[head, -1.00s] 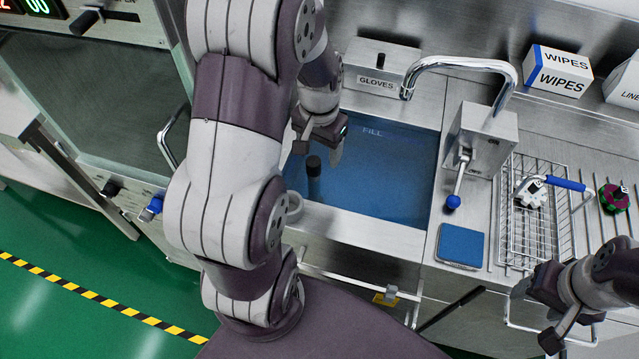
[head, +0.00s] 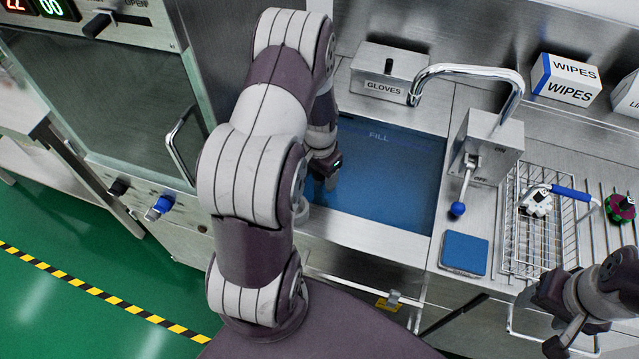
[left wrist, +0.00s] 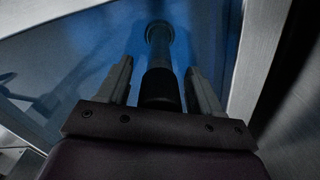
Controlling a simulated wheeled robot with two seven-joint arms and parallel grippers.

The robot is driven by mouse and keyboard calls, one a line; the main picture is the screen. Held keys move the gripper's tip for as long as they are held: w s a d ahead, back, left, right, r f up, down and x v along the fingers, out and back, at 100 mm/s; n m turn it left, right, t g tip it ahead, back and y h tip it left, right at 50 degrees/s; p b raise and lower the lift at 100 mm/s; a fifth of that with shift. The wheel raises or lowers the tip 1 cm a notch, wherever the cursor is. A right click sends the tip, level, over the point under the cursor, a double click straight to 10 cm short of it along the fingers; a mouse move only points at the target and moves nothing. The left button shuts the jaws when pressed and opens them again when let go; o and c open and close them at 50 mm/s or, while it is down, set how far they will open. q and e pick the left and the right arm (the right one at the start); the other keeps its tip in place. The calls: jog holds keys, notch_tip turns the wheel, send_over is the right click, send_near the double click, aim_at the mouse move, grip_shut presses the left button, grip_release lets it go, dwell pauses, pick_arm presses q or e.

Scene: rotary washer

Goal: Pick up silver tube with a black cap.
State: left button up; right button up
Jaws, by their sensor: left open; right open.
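The tube with a black cap (left wrist: 160,50) looks dark grey in the left wrist view and stands in the blue basin. My left gripper (left wrist: 158,68) is open, with one finger on each side of the tube. Whether either finger touches it cannot be told. In the head view my left gripper (head: 325,178) is over the left part of the basin (head: 390,180), and the arm and gripper hide the tube there. My right gripper (head: 546,318) is open and empty at the lower right, below the wire rack.
A faucet (head: 505,95) with a lever stands right of the basin. A blue sponge (head: 464,253) lies on the counter. A wire rack (head: 545,245) sits further right. A gloves box (head: 385,75) and wipes box (head: 565,80) are behind. A glass-fronted washer (head: 110,100) stands left.

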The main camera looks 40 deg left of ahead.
pick_arm(q)
grip_shut()
notch_tip(320, 180, up, 4)
jog(key=shift+w+d+r+b, duration=0.1)
jog(key=shift+d+r+b, duration=0.1)
jog(key=shift+b, duration=0.15)
jog(key=d+r+b, duration=0.1)
jog(key=d+r, duration=0.5)
jog(key=d, duration=0.5)
notch_tip(320, 180, up, 8)
jog(key=p, duration=0.6)
jog(key=shift+d+f+p, duration=0.15)
jog(key=shift+f+p, duration=0.05)
jog(key=shift+p, duration=0.2)
jog(key=shift+w, duration=0.1)
